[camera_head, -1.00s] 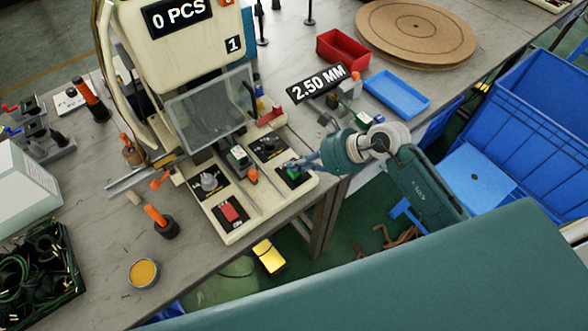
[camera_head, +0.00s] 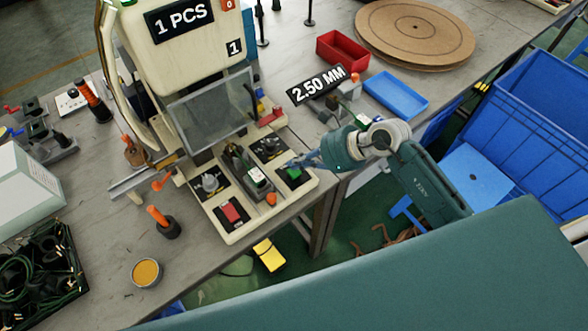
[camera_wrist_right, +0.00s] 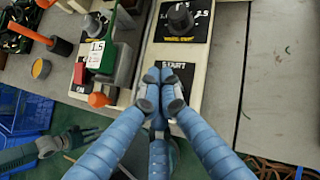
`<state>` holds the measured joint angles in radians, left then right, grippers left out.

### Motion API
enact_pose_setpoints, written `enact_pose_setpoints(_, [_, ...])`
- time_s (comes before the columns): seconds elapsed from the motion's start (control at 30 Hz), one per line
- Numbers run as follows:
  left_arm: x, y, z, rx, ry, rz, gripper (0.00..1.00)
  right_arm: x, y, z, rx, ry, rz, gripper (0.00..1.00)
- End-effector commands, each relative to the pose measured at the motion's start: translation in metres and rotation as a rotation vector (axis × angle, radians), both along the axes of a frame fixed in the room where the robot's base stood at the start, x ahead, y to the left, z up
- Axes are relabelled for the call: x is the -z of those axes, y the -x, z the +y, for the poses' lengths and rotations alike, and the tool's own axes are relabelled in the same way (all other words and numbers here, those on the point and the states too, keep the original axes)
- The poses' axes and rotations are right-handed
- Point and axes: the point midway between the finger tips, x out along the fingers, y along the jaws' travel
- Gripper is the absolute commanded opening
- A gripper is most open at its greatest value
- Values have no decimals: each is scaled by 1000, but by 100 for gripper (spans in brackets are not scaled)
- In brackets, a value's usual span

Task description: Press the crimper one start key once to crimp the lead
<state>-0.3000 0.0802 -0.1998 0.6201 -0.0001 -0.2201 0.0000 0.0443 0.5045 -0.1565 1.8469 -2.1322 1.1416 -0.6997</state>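Crimper one (camera_head: 190,70) is the cream machine marked 1, and its display (camera_head: 180,20) reads 1 PCS. Its green start key (camera_head: 294,174) sits on a black panel at the front right corner of its base. My right gripper (camera_head: 296,163) is at this key, its fingers together and empty. In the right wrist view the closed fingertips (camera_wrist_right: 162,92) cover the key below the START label, so I cannot tell whether they touch it. A holder with a green and white block (camera_head: 255,177) stands between the panels. A teal shape at lower left there may be my left gripper (camera_wrist_right: 68,142).
A red key (camera_head: 230,211) and black knobs (camera_head: 210,182) share the crimper's base. An orange mushroom button (camera_head: 271,199) is close to the start key. A blue tray (camera_head: 396,94) and red bin (camera_head: 342,49) lie to the right. The table edge runs just in front.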

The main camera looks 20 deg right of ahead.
Motion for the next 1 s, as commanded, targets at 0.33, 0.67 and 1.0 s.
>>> enact_pose_setpoints(0.33, [-22, 0, 0, 0, 0, 0, 38, -28, 0, 0, 0, 0, -2, 0])
enact_pose_setpoints(0.67, [-37, 0, 0, 0, 0, 0, 38, -52, 0, 0, 0, 0, -2, 0])
enact_pose_setpoints(1.0, [-36, 0, 0, 0, 0, 0, 38, -50, 0, 0, 0, -1, -1, 0])
